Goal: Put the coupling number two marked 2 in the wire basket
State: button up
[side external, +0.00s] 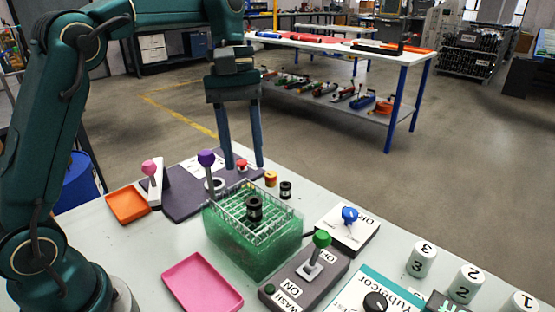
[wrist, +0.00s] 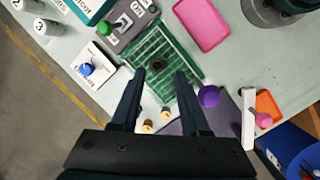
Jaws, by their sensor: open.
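A white cylinder marked 2 (side external: 467,283) stands upright on the table at the right, between white cylinders marked 3 (side external: 421,259) and 1 (side external: 520,304). The green wire basket (side external: 255,245) stands mid-table, with a dark spool-shaped piece (side external: 254,208) upright at its top; I can read no mark on that piece. The basket (wrist: 137,62) and the dark piece (wrist: 157,65) also show in the wrist view. My gripper (side external: 243,166) is open and empty, pointing down above the table behind the basket.
Small orange (side external: 271,179), black (side external: 286,190) and red (side external: 242,166) pieces stand behind the basket. A purple-knobbed lever (side external: 206,159), a green-knobbed lever box (side external: 312,268) and a blue-knobbed panel (side external: 348,228) surround it. A pink tray (side external: 203,284) and an orange tray (side external: 128,205) lie left.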

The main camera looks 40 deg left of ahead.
jog(key=s+f+m+t+y, duration=0.2)
jog(key=s+m+t, duration=0.4)
jog(key=s, duration=0.7)
jog(key=f+m, duration=0.1)
jog(key=m, duration=0.1)
jog(key=shift+s+m+t+y, duration=0.3)
jog(key=shift+s+t, duration=0.05)
jog(key=shift+t, duration=0.05)
